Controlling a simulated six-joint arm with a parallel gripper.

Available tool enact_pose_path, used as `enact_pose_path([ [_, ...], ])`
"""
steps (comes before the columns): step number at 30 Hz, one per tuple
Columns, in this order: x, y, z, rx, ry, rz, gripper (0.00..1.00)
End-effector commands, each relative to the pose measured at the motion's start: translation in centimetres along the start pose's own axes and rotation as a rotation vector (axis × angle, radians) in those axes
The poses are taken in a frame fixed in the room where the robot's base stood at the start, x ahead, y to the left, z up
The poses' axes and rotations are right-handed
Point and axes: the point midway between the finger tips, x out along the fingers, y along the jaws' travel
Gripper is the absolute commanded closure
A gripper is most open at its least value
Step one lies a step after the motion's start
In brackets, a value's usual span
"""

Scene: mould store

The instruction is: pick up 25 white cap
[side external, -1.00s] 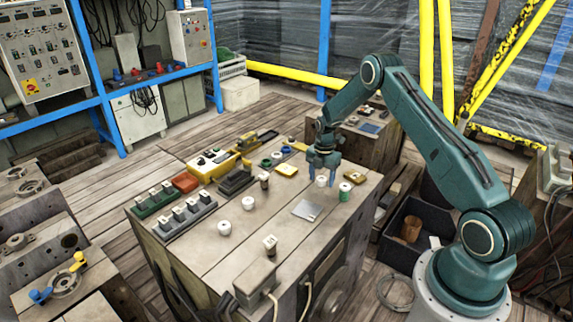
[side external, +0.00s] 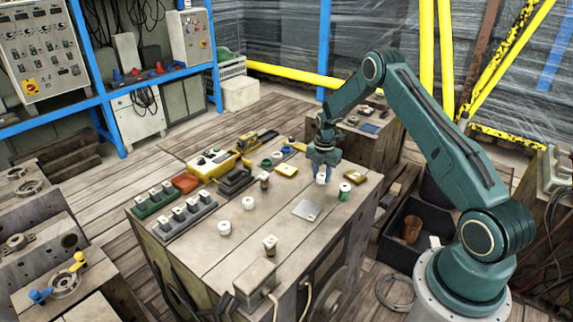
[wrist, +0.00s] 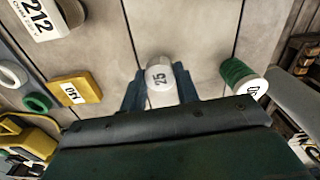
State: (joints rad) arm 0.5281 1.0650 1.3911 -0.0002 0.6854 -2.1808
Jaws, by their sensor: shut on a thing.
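In the side view the cap (side external: 321,180) shows below my gripper (side external: 323,168), over the far right part of the bench top. My gripper is shut on the cap, with a finger at each side. The cap's lower part is hidden in the wrist view, and I cannot tell whether it touches the bench.
A green spool with a white top (side external: 345,191) stands close to the right; it also shows in the wrist view (wrist: 240,76). A metal plate (side external: 306,210) lies in front. Two white round pieces (side external: 224,228) and (side external: 249,203) stand to the left. A yellow block (wrist: 75,89) lies left in the wrist view.

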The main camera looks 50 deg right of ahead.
Motion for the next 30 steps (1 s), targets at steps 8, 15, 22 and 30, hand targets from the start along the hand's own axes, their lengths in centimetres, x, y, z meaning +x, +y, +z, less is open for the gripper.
enact_pose_path([
  [8, -4.2, 0.1, 0.0, 0.000, -0.002, 0.003, 0.90],
  [15, -9.4, 0.1, 0.0, 0.000, -0.003, 0.004, 0.90],
  [22, -14.2, 0.0, 0.0, 0.000, -0.002, 0.003, 0.90],
  [30, -17.8, 0.0, 0.0, 0.000, -0.001, 0.001, 0.90],
])
